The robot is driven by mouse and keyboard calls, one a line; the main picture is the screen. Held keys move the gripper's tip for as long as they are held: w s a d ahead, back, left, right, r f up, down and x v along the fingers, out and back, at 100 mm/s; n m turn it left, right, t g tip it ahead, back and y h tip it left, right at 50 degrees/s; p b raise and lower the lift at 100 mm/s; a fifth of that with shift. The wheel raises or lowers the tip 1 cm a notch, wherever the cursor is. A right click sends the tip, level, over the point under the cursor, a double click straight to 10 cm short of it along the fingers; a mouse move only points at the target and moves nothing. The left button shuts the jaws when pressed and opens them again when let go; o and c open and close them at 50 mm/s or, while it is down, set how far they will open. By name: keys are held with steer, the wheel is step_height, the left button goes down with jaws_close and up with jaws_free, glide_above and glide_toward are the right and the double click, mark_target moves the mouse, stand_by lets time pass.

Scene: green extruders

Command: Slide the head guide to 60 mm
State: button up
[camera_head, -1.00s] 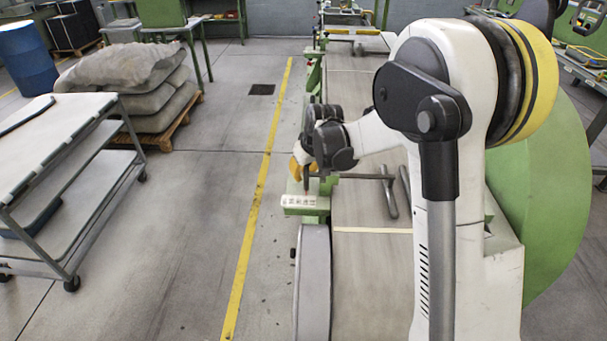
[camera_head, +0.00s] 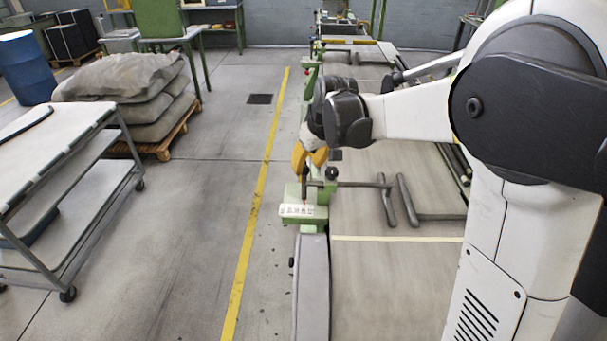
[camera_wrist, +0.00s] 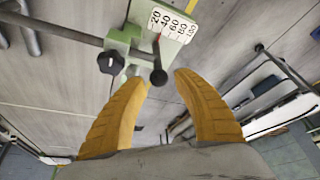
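The head guide is a green block (camera_wrist: 127,42) with a black star knob (camera_wrist: 110,63) on one side and a dark rod running through it. A short post with a black round knob (camera_wrist: 158,77) stands at the guide. A white scale plate (camera_wrist: 173,23) marked 20 to 100 lies beside it; a thin red pointer is near its 20–40 end, exact reading unclear. The scale plate also shows in the head view (camera_head: 298,211). My gripper (camera_wrist: 163,77) is open, its yellow fingertips on either side of the round knob; contact cannot be told. It also shows in the head view (camera_head: 307,160).
Bent dark rods (camera_head: 402,203) lie over the machine bed to the right of the guide. A white-topped cart (camera_head: 60,140) and stacked sacks (camera_head: 130,92) stand at left. The floor between the cart and the yellow line (camera_head: 256,190) is clear.

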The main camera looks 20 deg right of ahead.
steer(key=shift+s+r, duration=0.25)
steer(key=shift+r, duration=0.45)
steer(key=shift+s, duration=0.1)
